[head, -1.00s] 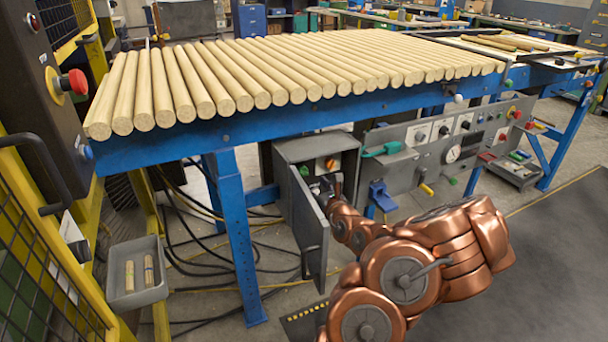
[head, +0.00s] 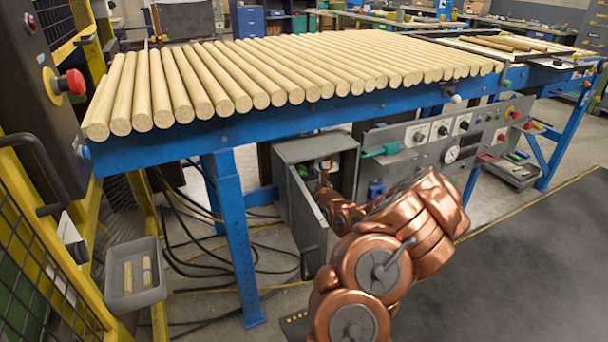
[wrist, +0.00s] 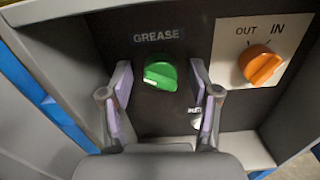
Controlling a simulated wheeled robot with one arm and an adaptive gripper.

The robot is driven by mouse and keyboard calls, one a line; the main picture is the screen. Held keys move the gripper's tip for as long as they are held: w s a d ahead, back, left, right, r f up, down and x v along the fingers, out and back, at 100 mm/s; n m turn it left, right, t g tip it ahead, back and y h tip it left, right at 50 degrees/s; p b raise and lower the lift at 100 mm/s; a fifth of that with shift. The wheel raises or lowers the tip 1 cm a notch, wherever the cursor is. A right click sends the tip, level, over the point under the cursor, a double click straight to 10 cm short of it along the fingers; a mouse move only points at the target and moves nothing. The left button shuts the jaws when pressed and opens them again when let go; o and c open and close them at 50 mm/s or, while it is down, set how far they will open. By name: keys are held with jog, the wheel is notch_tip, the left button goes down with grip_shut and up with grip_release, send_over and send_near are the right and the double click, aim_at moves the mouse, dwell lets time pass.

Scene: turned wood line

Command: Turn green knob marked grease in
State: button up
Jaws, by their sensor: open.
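The green knob (wrist: 160,74) sits on a dark panel under the label GREASE (wrist: 157,36) in the wrist view. My gripper (wrist: 161,78) is open, with one finger on each side of the green knob in that picture. I cannot tell whether the fingers touch it. An orange knob (wrist: 260,65) is on a white plate marked OUT and IN, to the right.
The box's grey door (head: 307,217) stands open on the left. A blue table leg (head: 233,235) is further left, with cables on the floor. A control panel (head: 415,160) is to the right. Wooden rods (head: 290,75) lie above on the blue-framed table.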

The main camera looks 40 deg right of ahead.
jog(key=c, duration=1.1)
jog(key=shift+c, duration=0.2)
